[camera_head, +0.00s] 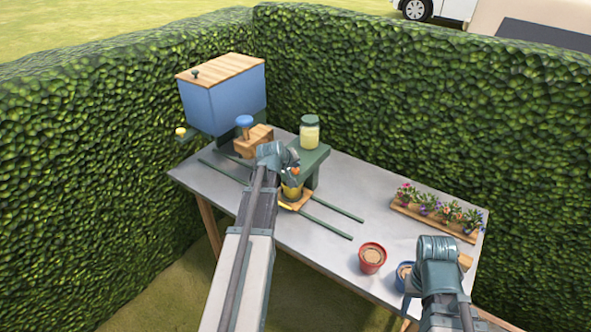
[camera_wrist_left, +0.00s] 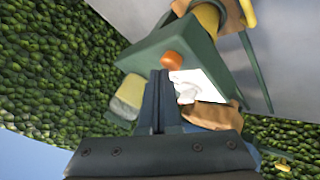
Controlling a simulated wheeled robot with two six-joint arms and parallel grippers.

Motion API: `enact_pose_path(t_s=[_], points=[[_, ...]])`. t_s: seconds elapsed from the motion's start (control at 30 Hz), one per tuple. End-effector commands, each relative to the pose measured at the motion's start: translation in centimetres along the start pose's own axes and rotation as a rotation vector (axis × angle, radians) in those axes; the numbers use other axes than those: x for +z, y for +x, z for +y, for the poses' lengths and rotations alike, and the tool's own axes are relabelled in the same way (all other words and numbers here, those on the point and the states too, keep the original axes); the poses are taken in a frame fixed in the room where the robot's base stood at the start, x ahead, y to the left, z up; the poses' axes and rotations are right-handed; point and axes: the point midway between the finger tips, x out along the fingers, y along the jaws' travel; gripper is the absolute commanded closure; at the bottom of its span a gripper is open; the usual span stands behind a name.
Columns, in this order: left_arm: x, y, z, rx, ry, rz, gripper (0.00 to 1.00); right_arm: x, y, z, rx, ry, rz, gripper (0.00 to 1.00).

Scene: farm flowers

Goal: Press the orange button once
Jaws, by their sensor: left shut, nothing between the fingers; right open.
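The orange button (camera_wrist_left: 172,60) sits on the face of a dark green stand (camera_wrist_left: 150,50) in the left wrist view. In the head view a small orange spot (camera_head: 296,170) shows just beside my left gripper (camera_head: 282,158). In the left wrist view my left gripper (camera_wrist_left: 160,74) is shut and empty, its fingertips close to the button; I cannot tell whether they touch it. A white patch (camera_wrist_left: 198,85) lies on the stand below the button. My right gripper (camera_head: 438,245) is open near the blue pot (camera_head: 404,272), its fingertips not clearly visible.
A glass jar (camera_head: 310,133) stands on the green stand. A blue box (camera_head: 222,98) and a blue-topped stamp (camera_head: 244,122) are behind left. A yellow pot (camera_head: 291,190) is below the stand. A red pot (camera_head: 372,257) and a flower tray (camera_head: 415,214) are right. Hedges surround the table.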

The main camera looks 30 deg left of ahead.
Motion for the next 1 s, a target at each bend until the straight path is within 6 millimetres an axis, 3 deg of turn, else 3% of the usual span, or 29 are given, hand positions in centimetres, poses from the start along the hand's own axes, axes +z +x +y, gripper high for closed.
enact_pose_path(t_s=[1.0], points=[[0.25,0.30,-0.22,0.000,0.000,-0.001,1.00,-0.02,0.43,-0.04,0.000,0.000,0.000,0.53]])
